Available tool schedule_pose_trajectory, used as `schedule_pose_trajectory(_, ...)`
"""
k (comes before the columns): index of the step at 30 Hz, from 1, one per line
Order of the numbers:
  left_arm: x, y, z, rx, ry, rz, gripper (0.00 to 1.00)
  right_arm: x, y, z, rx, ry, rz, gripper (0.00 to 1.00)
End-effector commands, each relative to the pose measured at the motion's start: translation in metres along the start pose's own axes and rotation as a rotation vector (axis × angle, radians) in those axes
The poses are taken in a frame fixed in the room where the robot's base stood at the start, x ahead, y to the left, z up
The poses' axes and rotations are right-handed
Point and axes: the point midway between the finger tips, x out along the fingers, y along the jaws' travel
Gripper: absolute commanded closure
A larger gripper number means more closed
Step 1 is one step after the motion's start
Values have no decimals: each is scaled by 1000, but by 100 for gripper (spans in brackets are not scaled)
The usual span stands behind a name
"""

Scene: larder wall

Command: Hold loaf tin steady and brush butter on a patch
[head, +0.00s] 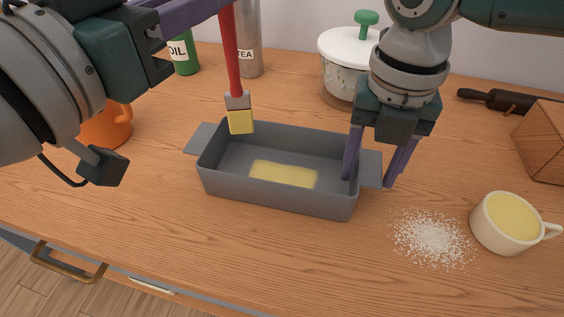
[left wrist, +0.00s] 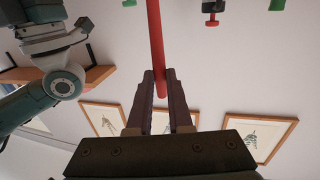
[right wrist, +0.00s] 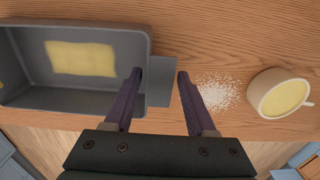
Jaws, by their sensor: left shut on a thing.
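The grey loaf tin (head: 277,197) stands on the wooden counter, with a pale yellow butter patch (head: 283,174) on its floor. The tin (right wrist: 75,99) and patch (right wrist: 80,58) also show in the right wrist view. My left gripper (left wrist: 160,84) is shut on the red handle of the brush (head: 231,50). The brush hangs upright, its yellow bristles over the tin's far left part, apart from the patch. My right gripper (head: 376,168) is open at the tin's right end. One finger is inside the end wall, the other beyond the right handle tab (right wrist: 161,82).
A cup of yellow liquid (head: 507,222) and spilled white grains (head: 433,238) lie to the right. An orange mug (head: 108,127), green oil bottle (head: 184,54), tea canister (head: 248,40), white jar (head: 340,62), rolling pin (head: 500,99) and wooden box (head: 545,140) surround the tin.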

Motion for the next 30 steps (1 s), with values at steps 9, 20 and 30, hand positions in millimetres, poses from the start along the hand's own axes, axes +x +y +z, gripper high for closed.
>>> schedule_pose_trajectory(9,0,0,0,0,0,0,100,0,0,0,0,0,1,27)
schedule_pose_trajectory(20,0,0,0,0,0,0,100,-36,0,1,-2,-4,4,27)
schedule_pose_trajectory(30,0,0,0,0,0,0,100,-106,0,1,0,-2,3,27)
